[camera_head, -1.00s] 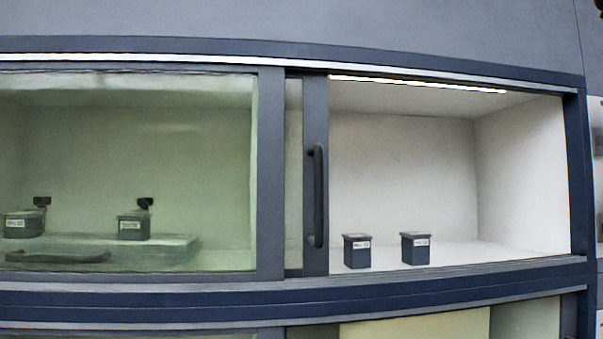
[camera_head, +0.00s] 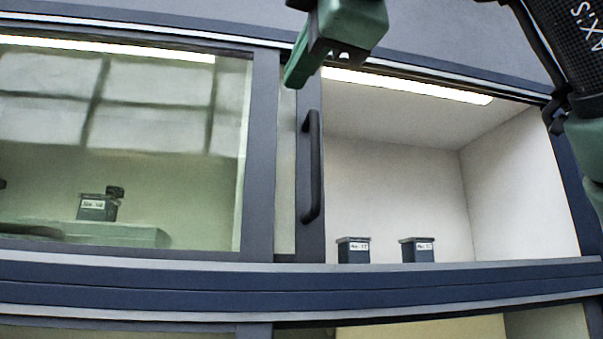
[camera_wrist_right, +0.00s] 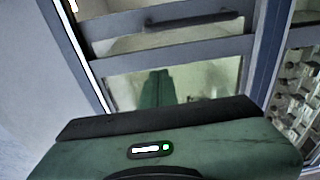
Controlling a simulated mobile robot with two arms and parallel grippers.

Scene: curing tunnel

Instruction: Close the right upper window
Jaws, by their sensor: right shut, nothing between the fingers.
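The right upper window is open. Its dark sash edge (camera_head: 309,235) stands left of the open bay, with the pane slid behind the left window (camera_head: 150,150). A black vertical bar handle (camera_head: 312,165) is on that sash edge; a dark bar handle also shows in the right wrist view (camera_wrist_right: 190,20). My green right gripper (camera_head: 297,78) is at the top, in front of the upper rail, just above and slightly left of the handle. It is shut and empty, apart from the handle as far as I can see. My left gripper is in neither view.
Two small dark labelled boxes, the left one (camera_head: 353,250) and the right one (camera_head: 417,250), stand inside the open bay near its front edge. A similar box (camera_head: 98,207) sits behind the left glass. A dark ledge (camera_head: 440,285) runs below the windows.

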